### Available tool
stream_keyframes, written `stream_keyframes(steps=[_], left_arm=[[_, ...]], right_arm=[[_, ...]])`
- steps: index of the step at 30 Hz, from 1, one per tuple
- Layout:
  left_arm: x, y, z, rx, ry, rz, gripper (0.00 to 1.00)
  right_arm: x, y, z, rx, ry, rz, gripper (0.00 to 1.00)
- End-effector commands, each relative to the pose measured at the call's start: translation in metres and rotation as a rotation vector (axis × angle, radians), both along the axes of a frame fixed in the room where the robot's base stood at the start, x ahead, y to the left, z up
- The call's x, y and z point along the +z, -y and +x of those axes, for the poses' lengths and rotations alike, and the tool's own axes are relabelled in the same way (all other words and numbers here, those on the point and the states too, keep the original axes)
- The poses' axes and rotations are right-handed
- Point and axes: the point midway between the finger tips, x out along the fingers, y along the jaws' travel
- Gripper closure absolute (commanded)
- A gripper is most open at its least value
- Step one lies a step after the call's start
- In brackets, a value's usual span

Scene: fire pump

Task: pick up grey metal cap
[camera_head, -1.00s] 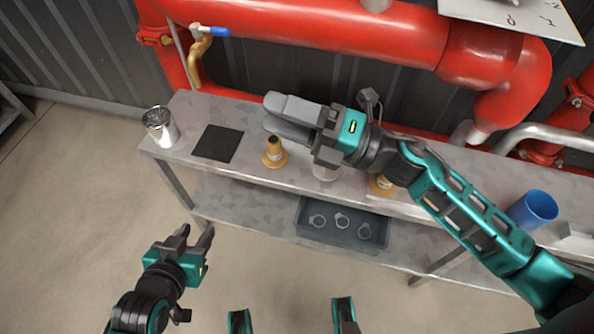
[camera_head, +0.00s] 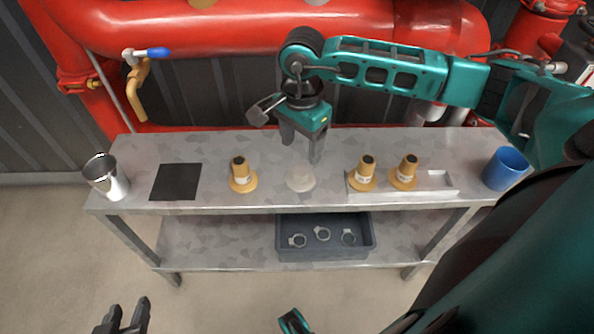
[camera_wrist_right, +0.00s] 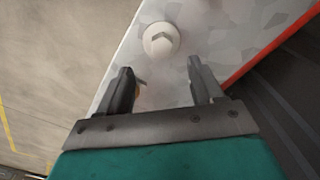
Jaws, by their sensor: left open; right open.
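A pale grey round piece (camera_head: 300,179), which looks like the grey metal cap, stands on the metal bench below my right gripper. My right gripper (camera_head: 302,147) points down, open and empty, above and apart from the piece. Its two fingers also show in the wrist view (camera_wrist_right: 161,76). My left gripper (camera_head: 127,314) is open and empty, low at the left, in front of the bench.
The bench (camera_head: 225,195) carries a silver cup (camera_head: 105,178), black mat (camera_head: 175,182), brass nozzle (camera_head: 242,177), two more nozzles (camera_head: 363,173) (camera_head: 404,172) at a pale tray, and a blue cup (camera_head: 505,169). A grey bin (camera_head: 325,250) with rings sits below. Red pipes (camera_head: 230,40) run behind.

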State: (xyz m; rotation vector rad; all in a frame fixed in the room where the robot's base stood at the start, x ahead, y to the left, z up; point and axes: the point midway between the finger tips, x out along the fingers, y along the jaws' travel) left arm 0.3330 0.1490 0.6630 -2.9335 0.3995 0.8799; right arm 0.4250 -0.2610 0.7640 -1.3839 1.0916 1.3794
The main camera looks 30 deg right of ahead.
Motion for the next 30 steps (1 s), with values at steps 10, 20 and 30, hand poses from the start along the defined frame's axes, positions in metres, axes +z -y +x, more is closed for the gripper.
stream_keyframes(steps=[10,20,30], left_arm=[[-0.011,0.002,-0.003,0.007,-0.01,-0.011,0.57],[-0.022,0.002,-0.004,0.009,-0.012,-0.011,0.57],[-0.024,0.0,-0.004,0.005,-0.014,-0.004,0.57]], right_arm=[[-0.04,-0.001,0.0,0.0,-0.001,0.003,0.34],[-0.082,-0.001,0.002,-0.001,-0.002,0.005,0.34],[-0.09,-0.001,0.002,0.0,0.0,0.004,0.38]])
